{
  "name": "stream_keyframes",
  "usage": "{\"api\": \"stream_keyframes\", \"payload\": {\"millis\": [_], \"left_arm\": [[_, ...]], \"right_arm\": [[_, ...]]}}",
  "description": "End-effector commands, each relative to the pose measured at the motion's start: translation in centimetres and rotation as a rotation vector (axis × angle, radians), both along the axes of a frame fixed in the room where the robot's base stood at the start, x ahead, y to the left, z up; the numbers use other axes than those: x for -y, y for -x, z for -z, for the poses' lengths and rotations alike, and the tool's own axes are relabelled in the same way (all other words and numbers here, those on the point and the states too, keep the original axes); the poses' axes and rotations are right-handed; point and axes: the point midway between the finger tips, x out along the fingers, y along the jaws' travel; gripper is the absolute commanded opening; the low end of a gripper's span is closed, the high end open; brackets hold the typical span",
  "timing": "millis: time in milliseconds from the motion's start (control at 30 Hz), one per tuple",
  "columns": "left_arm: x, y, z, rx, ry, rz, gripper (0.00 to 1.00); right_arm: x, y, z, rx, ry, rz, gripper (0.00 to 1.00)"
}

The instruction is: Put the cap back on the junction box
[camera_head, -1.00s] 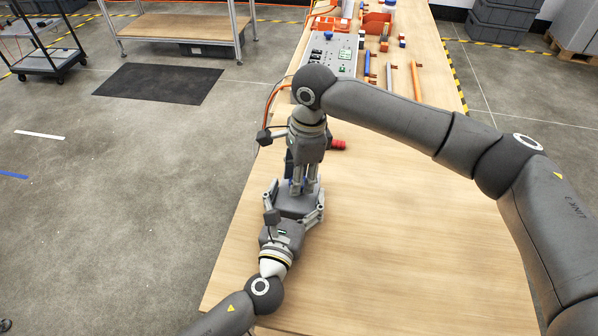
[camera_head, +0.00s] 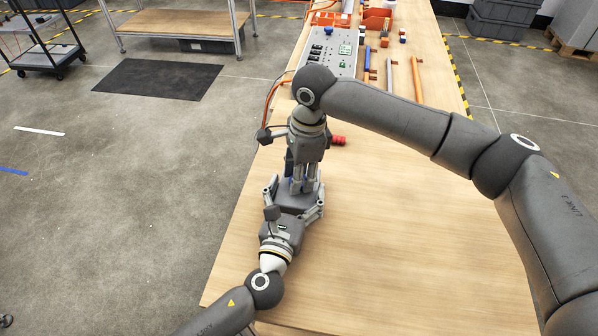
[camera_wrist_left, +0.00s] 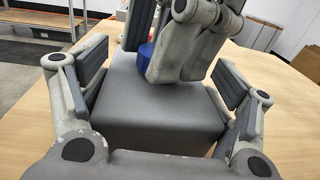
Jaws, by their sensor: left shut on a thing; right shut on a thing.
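The junction box (camera_head: 293,200) is a dark grey box near the left edge of the wooden table. It fills the middle of the left wrist view (camera_wrist_left: 150,105). My left gripper (camera_head: 296,190) is shut on it, with a finger at each side. My right gripper (camera_head: 302,187) points down from above at the top of the box. It is shut on a blue piece (camera_wrist_left: 146,50), seemingly the cap, largely hidden behind its fingers in the left wrist view. I cannot tell whether the blue piece is seated on the box.
A red cylinder (camera_head: 338,140) lies beside my right gripper. A grey control panel (camera_head: 332,52), orange cables (camera_head: 272,95), bars and orange bins (camera_head: 378,20) occupy the far part of the table. The table's (camera_head: 420,255) near right part is clear.

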Motion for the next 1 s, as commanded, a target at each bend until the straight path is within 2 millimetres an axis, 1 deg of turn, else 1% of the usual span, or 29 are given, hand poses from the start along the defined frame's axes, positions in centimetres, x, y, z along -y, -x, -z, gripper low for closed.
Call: {"api": "stream_keyframes", "payload": {"millis": [33, 67, 167, 267, 500, 633, 767, 1000], "left_arm": [[0.04, 0.03, 0.07, -0.002, 0.001, 0.001, 0.39], [0.04, 0.03, 0.07, -0.002, 0.001, 0.001, 0.16], [0.04, 0.03, 0.07, -0.002, 0.001, 0.001, 0.15], [0.04, 0.03, 0.08, -0.002, 0.001, 0.001, 0.15], [0.04, 0.03, 0.08, -0.002, 0.001, 0.001, 0.15], [0.04, 0.03, 0.08, -0.002, 0.001, 0.001, 0.15], [0.03, 0.03, 0.08, -0.002, 0.001, 0.001, 0.15], [0.03, 0.02, 0.08, -0.002, 0.001, 0.001, 0.15]], "right_arm": [[-0.01, 0.0, 0.13, 0.0, 0.0, 0.0, 0.25], [-0.01, -0.01, 0.15, 0.0, 0.0, 0.0, 0.25], [-0.02, 0.02, 0.14, 0.0, 0.0, 0.017, 0.25], [-0.09, 0.11, 0.2, -0.002, -0.002, 0.093, 0.25], [-0.11, 0.2, 0.2, -0.003, -0.001, 0.409, 0.25], [-0.1, 0.19, 0.16, -0.002, -0.002, 0.525, 0.25], [-0.04, 0.16, 0.13, -0.001, -0.001, 0.568, 0.25], [-0.04, 0.14, 0.12, 0.0, 0.0, 0.568, 0.25]]}}
